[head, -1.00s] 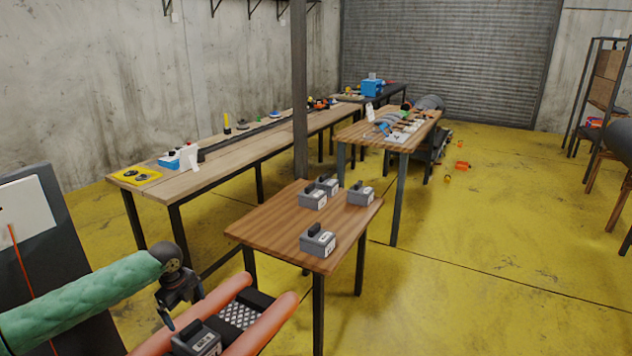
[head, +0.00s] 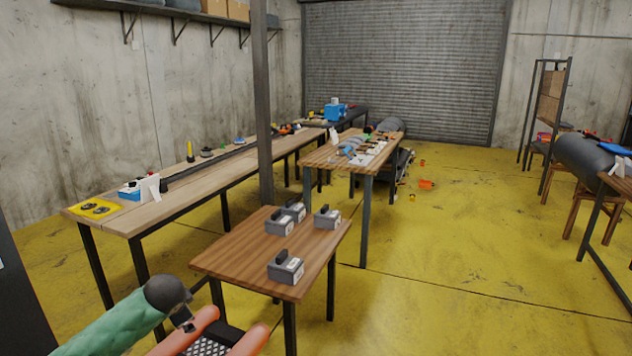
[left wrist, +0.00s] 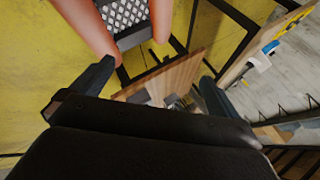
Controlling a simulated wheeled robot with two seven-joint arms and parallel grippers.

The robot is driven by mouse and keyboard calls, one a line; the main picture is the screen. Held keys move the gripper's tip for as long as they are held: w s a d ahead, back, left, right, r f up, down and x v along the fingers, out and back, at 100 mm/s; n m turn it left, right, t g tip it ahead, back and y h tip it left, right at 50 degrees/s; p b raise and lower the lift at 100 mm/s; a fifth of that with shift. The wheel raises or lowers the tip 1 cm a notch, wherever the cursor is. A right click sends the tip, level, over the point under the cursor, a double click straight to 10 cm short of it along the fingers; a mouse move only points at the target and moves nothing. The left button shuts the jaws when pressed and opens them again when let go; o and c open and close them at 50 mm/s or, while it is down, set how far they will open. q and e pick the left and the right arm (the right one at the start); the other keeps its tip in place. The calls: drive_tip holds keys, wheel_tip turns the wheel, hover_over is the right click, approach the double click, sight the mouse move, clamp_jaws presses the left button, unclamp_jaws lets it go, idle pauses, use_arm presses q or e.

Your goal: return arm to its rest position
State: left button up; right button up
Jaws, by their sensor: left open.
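My left arm (head: 118,322), in a green sleeve, comes in at the lower left of the head view. Its gripper (head: 187,325) is only partly in view there, above the edge of an orange-tubed inflatable boat (head: 252,341). In the left wrist view the two dark fingers of the left gripper (left wrist: 150,85) stand wide apart with nothing between them. The boat's orange tubes and grey tread floor also show at the top of that view (left wrist: 128,14). My right gripper is not in view.
A small wooden table (head: 240,252) stands just ahead with several grey battery boxes (head: 285,267) on it. A long workbench (head: 150,205) runs along the left wall behind a dark post (head: 263,120). Another table (head: 345,158) holds tools.

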use_arm(q)
drive_tip(key=s+d+f+n+h, duration=0.1)
drive_tip(key=s+d+f+n, duration=0.3)
drive_tip(key=s+d+f, duration=0.6)
drive_tip(key=s+d+f+n+g+h, duration=0.1)
drive_tip(key=s+d+f+g, duration=0.1)
drive_tip(key=s+f, duration=0.5)
drive_tip(key=s+d+f+n+g+h, duration=0.1)
drive_tip(key=s+d+f, duration=0.4)
drive_tip(key=s, duration=1.1)
drive_tip(key=s+d+f+n+g, duration=0.1)
drive_tip(key=s+d+f+g, duration=0.2)
drive_tip(key=s+f, duration=0.6)
drive_tip(key=s, duration=0.2)
drive_tip(key=shift+s+d+h, duration=0.2)
drive_tip(key=shift+s+h, duration=0.1)
drive_tip(key=shift+h, duration=0.1)
